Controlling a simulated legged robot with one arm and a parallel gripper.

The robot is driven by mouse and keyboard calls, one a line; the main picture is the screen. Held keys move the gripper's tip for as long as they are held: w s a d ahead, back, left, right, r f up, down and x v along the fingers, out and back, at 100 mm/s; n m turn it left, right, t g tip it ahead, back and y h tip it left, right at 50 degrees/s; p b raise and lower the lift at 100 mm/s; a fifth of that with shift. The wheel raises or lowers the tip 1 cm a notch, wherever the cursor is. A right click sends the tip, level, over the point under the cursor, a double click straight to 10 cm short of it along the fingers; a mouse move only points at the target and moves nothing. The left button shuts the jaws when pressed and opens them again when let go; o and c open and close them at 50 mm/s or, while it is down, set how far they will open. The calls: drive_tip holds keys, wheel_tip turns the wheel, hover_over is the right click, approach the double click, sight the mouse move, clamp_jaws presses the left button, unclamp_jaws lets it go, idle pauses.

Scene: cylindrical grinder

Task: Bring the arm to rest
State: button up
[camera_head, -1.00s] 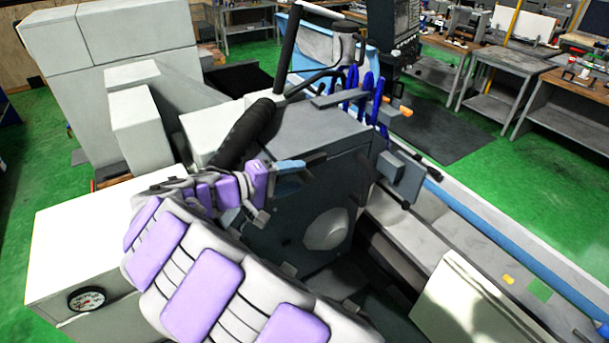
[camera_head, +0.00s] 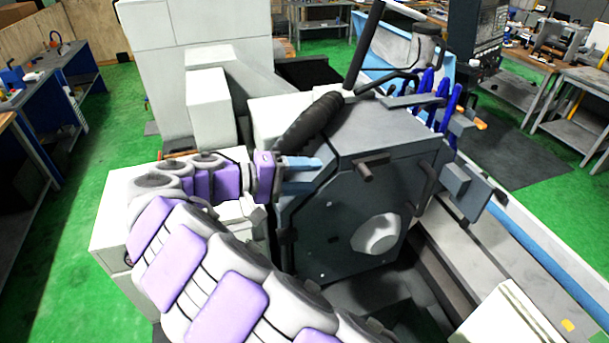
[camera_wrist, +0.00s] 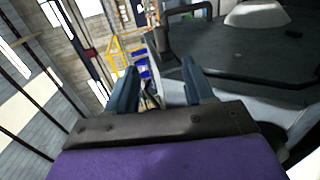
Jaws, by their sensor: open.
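My arm, white with purple pads, reaches up from the bottom of the head view and bends to the right. My gripper (camera_head: 302,163) is at its end, beside the left edge of the dark grey grinder housing (camera_head: 330,235). In the wrist view the two blue fingers of my gripper (camera_wrist: 158,85) stand apart with nothing between them. The grey housing (camera_wrist: 235,55) fills the right side of that view, close to the fingers. I cannot tell whether the fingers touch it.
A black ribbed hose (camera_head: 308,130) runs over the housing. Blue nozzles (camera_head: 440,100) stand on its far side. White machine cabinets (camera_head: 195,60) rise behind. Green floor (camera_head: 90,150) is clear at the left, before a blue workbench (camera_head: 60,85).

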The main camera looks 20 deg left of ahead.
drive_tip(key=shift+d, duration=0.2)
drive_tip(key=s+d+f+m+g+b, duration=0.1)
drive_tip(key=d+g+b, duration=0.1)
drive_tip(key=d, duration=0.6)
drive_tip(key=s+d+f+m+g+y+b, duration=0.1)
drive_tip(key=d+f+m+g+b, duration=0.15)
drive_tip(key=d, duration=0.45)
drive_tip(key=s+d+f+g+b, duration=0.1)
drive_tip(key=s+d+g+b, duration=0.15)
drive_tip(key=d, duration=0.55)
drive_tip(key=s+d+f+m+g+y+b, duration=0.2)
drive_tip(key=s+d+f+g+y+b, duration=0.15)
drive_tip(key=s+d+f, duration=0.55)
drive_tip(key=s+a+f+m+y+b, duration=0.1)
drive_tip(key=s+a+f+y+b, duration=0.2)
drive_tip(key=s+f+y+b, duration=0.4)
drive_tip(key=s+f+y, duration=0.1)
drive_tip(key=s+f, duration=0.6)
drive_tip(key=s, duration=0.4)
drive_tip(key=shift+a, duration=0.15)
drive_tip(key=shift+y, duration=0.25)
drive_tip(key=shift+c, duration=0.5)
